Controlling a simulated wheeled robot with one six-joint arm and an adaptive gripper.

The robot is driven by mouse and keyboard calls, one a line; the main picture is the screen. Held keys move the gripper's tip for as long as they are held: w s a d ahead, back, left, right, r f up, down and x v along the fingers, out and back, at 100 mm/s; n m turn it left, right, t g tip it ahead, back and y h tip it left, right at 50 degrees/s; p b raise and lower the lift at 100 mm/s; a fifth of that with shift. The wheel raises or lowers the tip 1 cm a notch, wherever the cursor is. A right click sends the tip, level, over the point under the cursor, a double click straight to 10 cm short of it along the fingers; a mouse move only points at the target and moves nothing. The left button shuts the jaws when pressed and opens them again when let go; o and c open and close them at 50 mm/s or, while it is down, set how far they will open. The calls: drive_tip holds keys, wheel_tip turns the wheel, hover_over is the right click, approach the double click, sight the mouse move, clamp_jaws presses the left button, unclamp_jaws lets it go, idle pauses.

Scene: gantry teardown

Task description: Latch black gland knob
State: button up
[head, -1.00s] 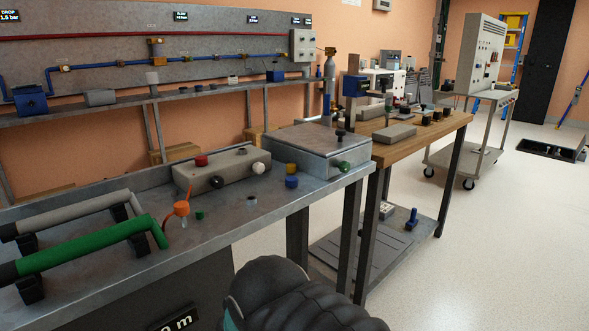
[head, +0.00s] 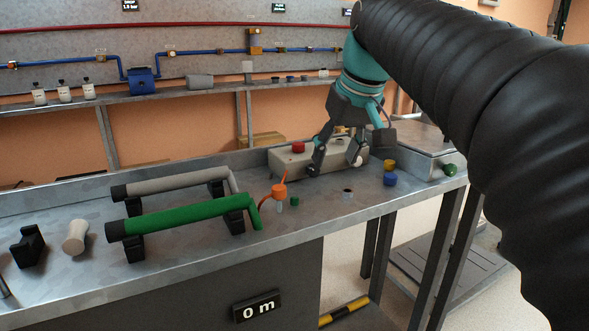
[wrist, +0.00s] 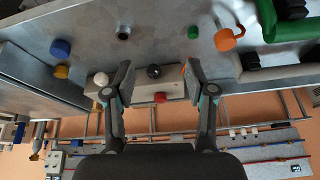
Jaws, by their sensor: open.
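The black gland knob (wrist: 153,71) shows in the wrist view on the front of a grey box (wrist: 142,88), between my two fingers. My gripper (wrist: 158,69) is open, with a finger to each side of the knob and nothing held. In the head view my gripper (head: 336,161) hangs over the same box (head: 285,163). There I cannot clearly tell the black knob from my dark finger. A red button (head: 298,147) is on top of the box. A white knob (head: 357,159) is on its front, right of the black one.
Yellow (head: 389,166) and blue (head: 390,179) caps, a small ring (head: 347,194), a green piece (head: 295,201) and an orange-topped part (head: 278,191) stand on the bench before the box. A green handle bar (head: 185,218) lies left. A metal case (head: 415,152) is right.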

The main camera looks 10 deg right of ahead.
drive_tip(key=n, duration=0.1)
approach(312, 170)
drive_tip(key=shift+y, duration=0.4)
drive_tip(key=b+x, duration=0.1)
drive_tip(key=x, duration=0.2)
drive_tip(key=d+b+x, duration=0.1)
drive_tip(key=b+x, duration=0.1)
drive_tip(key=x, duration=0.1)
drive_tip(key=b+x, duration=0.2)
drive_tip(key=x, duration=0.1)
drive_tip(key=shift+w+d, duration=0.2)
drive_tip(key=shift+w, duration=0.25)
clamp_jaws()
drive_tip(key=shift+g, duration=0.3)
